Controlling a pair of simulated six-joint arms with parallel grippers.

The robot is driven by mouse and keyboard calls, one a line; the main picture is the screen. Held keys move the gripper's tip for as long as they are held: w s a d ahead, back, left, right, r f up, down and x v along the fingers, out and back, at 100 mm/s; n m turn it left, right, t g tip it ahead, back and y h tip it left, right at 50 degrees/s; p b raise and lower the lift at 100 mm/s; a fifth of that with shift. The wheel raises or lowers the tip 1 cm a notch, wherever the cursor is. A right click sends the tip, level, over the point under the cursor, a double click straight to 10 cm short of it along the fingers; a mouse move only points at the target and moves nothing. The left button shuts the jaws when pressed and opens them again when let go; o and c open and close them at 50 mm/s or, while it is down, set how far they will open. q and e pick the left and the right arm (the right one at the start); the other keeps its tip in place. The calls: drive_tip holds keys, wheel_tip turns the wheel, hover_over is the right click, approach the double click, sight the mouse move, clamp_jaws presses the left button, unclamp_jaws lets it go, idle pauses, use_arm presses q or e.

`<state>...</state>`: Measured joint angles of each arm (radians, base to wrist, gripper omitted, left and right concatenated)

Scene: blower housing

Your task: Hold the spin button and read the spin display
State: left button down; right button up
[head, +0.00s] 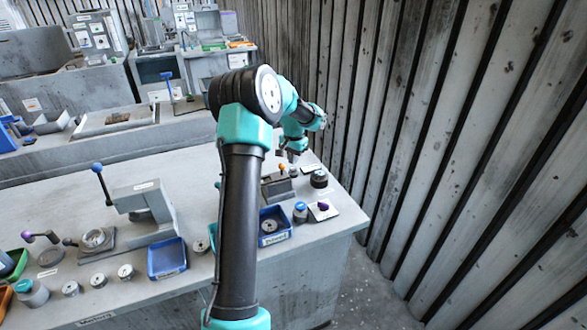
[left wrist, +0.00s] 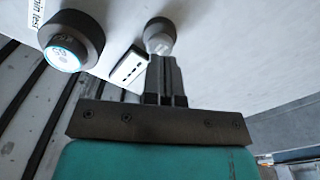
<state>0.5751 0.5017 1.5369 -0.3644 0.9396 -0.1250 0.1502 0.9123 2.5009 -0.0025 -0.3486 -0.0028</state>
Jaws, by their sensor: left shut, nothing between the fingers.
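The spin display is a dark round unit with a lit white-and-cyan face (left wrist: 64,54) in the left wrist view. Its characters are too small and tilted to read surely. A label reading something like "spin test" (left wrist: 36,14) is beside it. A dark round button with a pale cap (left wrist: 160,38) is at the tips of my left gripper (left wrist: 163,62). The fingers are shut with nothing between them. I cannot tell whether they touch the cap. In the head view my left gripper (head: 283,155) points down over the bench's far right part, near a dark round unit (head: 319,179).
Blue trays (head: 167,259) (head: 271,226), a grey press (head: 146,205) and several small round parts stand on the bench (head: 200,180). A ribbed wall (head: 430,150) rises on the right.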

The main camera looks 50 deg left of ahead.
sight(293, 169)
use_arm(q)
drive_tip(key=shift+f, duration=0.35)
drive_tip(key=shift+s+d+f, duration=0.1)
drive_tip(key=shift+f, duration=1.1)
drive_tip(key=shift+s+d+f, duration=0.1)
drive_tip(key=shift+f, duration=1.85)
idle(1.7)
drive_tip(key=shift+r, duration=0.1)
drive_tip(key=shift+w+r, duration=0.15)
drive_tip(key=shift+r, duration=0.85)
drive_tip(key=shift+w+r, duration=0.1)
drive_tip(key=shift+r, duration=0.85)
drive_tip(key=shift+a+r, duration=0.15)
drive_tip(key=shift+r, duration=1.55)
